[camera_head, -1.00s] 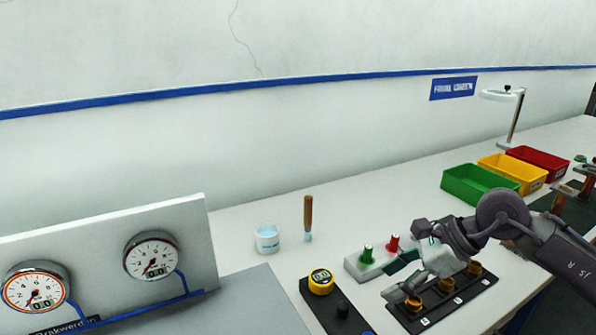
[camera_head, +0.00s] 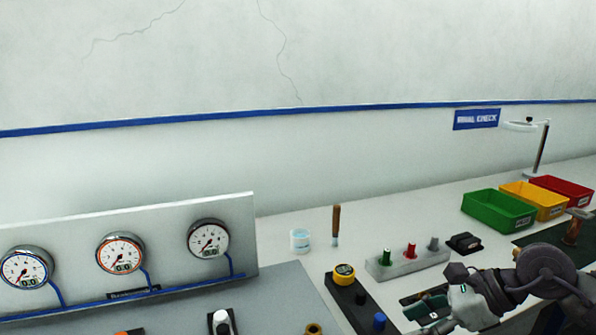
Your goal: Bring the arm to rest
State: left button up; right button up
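My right arm (camera_head: 545,280) comes in from the lower right, dark grey with a pale wrist. My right gripper (camera_head: 432,312) is low over the front of the bench, close to the bottom edge of the picture. Its fingers are small and partly cut off, so its opening and anything between them cannot be made out. My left gripper is not in view.
A block (camera_head: 408,262) with green, red and grey pegs stands behind the gripper. A yellow dial gauge (camera_head: 344,273), white cup (camera_head: 300,241), brush (camera_head: 336,226), black part (camera_head: 464,243), green bin (camera_head: 498,210) and gauge panel (camera_head: 130,215) stand around.

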jog(key=a+r+m+t+y, duration=0.75)
jog(key=a+m+y, duration=0.25)
jog(key=a+m, duration=0.2)
jog(key=w+d+f+m+t+h, duration=0.1)
jog(key=d+f+m+t+h, duration=0.1)
jog(key=d+f+m+h, duration=0.5)
jog(key=d+f+m+t+h, duration=0.1)
jog(key=m+t+h, duration=0.3)
jog(key=m, duration=0.7)
jog(key=w+d+f+m+t+h, duration=0.1)
jog(key=d+f+m+h, duration=0.3)
jog(key=m+h, duration=0.3)
jog(key=s+d+f+m+g+h, duration=0.25)
jog(key=s+f+m+g, duration=0.55)
jog(key=f, duration=0.6)
jog(key=s+a+f+m+g+y, duration=0.1)
jog(key=s+f+g, duration=0.25)
jog(key=s, duration=0.45)
jog(key=s+a+f+m+g+y, duration=0.1)
jog(key=s+f+m+g, duration=0.15)
jog(key=s+f, duration=0.35)
notch_tip(320, 180, down, 22)
jog(key=s+n+g, duration=0.1)
jog(key=s, duration=0.1)
jog(key=s+d+f+g, duration=0.1)
jog(key=s+d+f, duration=0.2)
jog(key=s+f, duration=1.4)
jog(key=shift+s+d+f, duration=0.15)
jog(key=shift+s+f, duration=0.1)
jog(key=shift+f, duration=0.4)
